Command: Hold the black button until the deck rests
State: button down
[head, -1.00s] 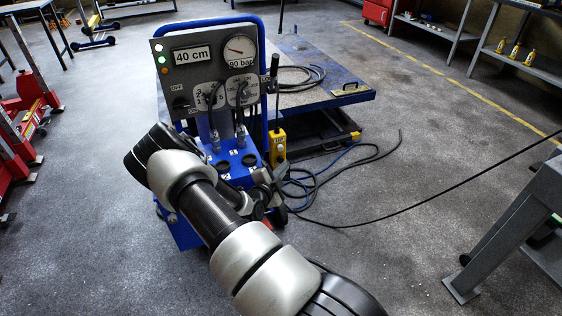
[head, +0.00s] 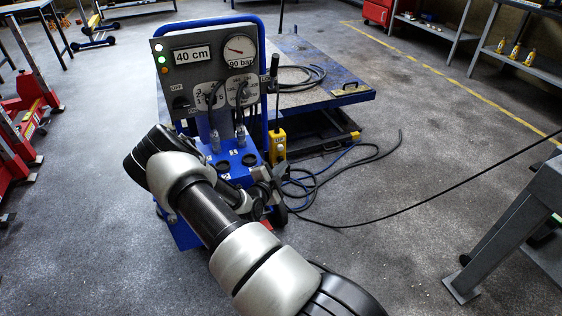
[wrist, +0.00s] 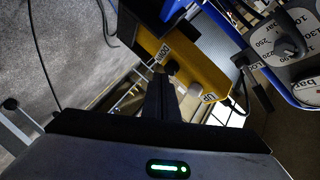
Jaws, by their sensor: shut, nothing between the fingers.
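The yellow pendant (head: 278,146) hangs beside the blue power unit in the head view. In the wrist view the pendant (wrist: 200,70) fills the upper middle, with DOWN and UP labels. A black button (wrist: 173,66) shows near the DOWN label. My gripper (wrist: 166,84) is shut and empty, its fingertips close to that button; I cannot tell whether they touch or press it. In the head view my gripper (head: 272,176) is partly hidden behind my arm. The blue-edged deck (head: 350,98) stands raised above its dark base frame. The display (head: 193,55) reads 40 cm.
The blue power unit (head: 240,162) with its grey panel and gauge (head: 238,48) stands in front of the deck. Hoses (head: 375,157) lie on the floor to the right. A grey bench (head: 520,220) stands at right; red equipment (head: 22,130) is at left.

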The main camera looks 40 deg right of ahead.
jog(key=shift+w+d, duration=0.1)
jog(key=shift+w, duration=0.45)
dwell(1.9)
jog(key=shift+s, duration=0.1)
dwell(0.8)
jog(key=shift+s+a+p, duration=0.2)
jog(key=shift+s+p, duration=0.25)
jog(key=shift+s, duration=0.4)
jog(key=shift+s+a+p, duration=0.2)
jog(key=shift+s+p, duration=0.25)
jog(key=shift+s, duration=0.35)
jog(key=shift+s+a+p, duration=0.2)
jog(key=shift+s+p, duration=0.3)
jog(key=shift+s, duration=0.35)
jog(key=shift+s+a+p, duration=0.2)
jog(key=shift+s+p, duration=0.25)
jog(key=shift+s, duration=0.35)
